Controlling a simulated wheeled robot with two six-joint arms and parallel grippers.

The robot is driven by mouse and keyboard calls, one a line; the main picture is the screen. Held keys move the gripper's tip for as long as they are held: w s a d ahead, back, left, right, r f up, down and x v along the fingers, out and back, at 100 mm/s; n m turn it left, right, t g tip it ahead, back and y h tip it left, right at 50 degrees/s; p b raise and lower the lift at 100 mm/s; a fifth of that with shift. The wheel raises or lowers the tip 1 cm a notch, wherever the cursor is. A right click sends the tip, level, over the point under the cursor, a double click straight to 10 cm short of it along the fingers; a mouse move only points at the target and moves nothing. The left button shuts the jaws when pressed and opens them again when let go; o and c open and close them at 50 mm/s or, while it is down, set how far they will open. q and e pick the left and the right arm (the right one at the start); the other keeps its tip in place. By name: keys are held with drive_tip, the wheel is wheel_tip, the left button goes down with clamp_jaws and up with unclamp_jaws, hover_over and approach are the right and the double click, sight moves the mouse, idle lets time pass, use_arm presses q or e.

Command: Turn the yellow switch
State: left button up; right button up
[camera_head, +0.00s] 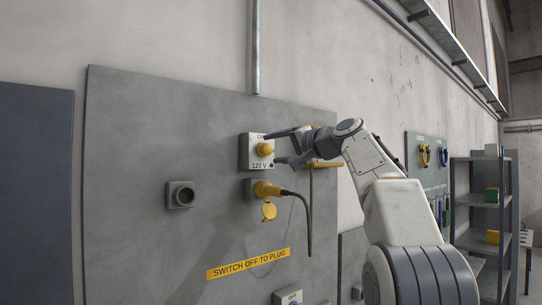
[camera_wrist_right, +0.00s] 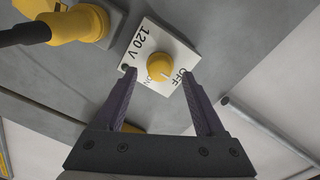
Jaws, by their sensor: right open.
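The yellow switch (camera_head: 264,149) is a round knob on a white plate (camera_head: 246,152) marked 120 V, fixed to the grey wall panel. My right gripper (camera_head: 271,148) is open in front of it, with one finger above and one below the knob's height. In the right wrist view the yellow switch (camera_wrist_right: 161,68) lies between and just beyond the tips of my open right gripper (camera_wrist_right: 160,76). OFF and ON are printed on the plate there. Touching cannot be made out. My left gripper is not in view.
Below the switch, a yellow plug (camera_head: 266,189) with a dark cable sits in a socket, its yellow cap (camera_head: 269,211) hanging open. A grey socket (camera_head: 180,195) is to the left. A yellow label (camera_head: 248,263) reads SWITCH OFF TO PLUG. A shelf (camera_head: 484,200) stands at right.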

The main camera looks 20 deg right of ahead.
drive_tip(key=b+v, duration=0.2)
drive_tip(key=v, duration=0.5)
drive_tip(key=shift+s+b, duration=0.25)
drive_tip(key=shift+b, duration=0.05)
